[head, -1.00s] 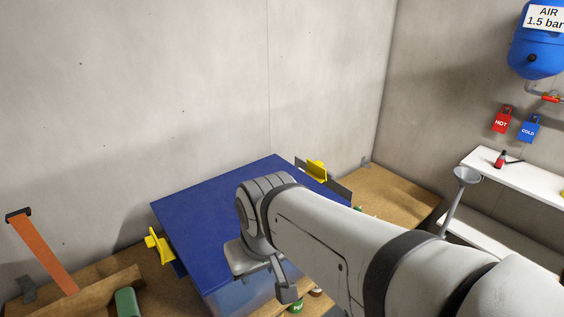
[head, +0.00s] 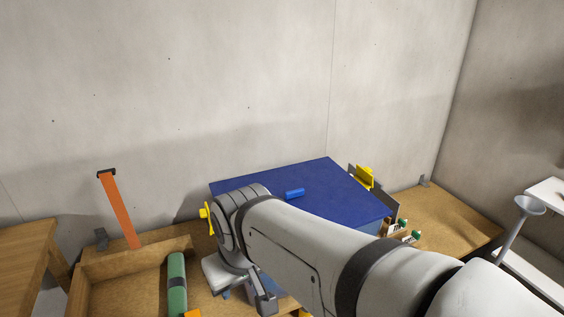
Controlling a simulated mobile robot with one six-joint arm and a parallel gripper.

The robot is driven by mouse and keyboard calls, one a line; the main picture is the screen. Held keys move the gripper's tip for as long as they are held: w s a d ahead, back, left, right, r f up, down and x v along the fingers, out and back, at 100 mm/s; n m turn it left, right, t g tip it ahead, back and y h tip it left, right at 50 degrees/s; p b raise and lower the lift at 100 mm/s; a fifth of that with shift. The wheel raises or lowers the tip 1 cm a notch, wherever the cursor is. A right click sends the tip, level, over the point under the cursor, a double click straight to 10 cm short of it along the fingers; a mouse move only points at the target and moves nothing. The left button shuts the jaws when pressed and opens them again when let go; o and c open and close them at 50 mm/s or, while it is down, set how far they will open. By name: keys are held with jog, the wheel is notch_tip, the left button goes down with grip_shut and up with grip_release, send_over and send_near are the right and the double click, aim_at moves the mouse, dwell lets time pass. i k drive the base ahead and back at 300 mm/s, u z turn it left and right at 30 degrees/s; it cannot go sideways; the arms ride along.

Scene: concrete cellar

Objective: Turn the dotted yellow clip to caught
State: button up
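A box with a dark blue lid (head: 335,187) stands on the wooden bench by the wall. One yellow clip (head: 206,222) is at the lid's left side, partly hidden by my arm. Another yellow clip (head: 364,176) is at the right side, against a dark grey plate. I cannot make out dots on either clip, nor whether either is caught. My gripper (head: 262,301) is low in front of the box, below my wrist. Its fingers are mostly hidden, so its opening cannot be told. The box's front is mostly behind my arm.
A short blue cylinder (head: 294,194) is on the lid. At the left are a wooden tray (head: 95,273), a green cylinder (head: 177,283) and an orange strap (head: 117,212). Small green-capped bottles (head: 403,224) stand right of the box. The bench's right end (head: 455,220) is mostly clear.

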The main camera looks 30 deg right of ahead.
aim_at(364, 176)
jog(key=u, duration=2.15)
jog(key=k, duration=2.75)
jog(key=z, duration=1.9)
jog(key=i, duration=1)
jog(key=z, duration=0.05)
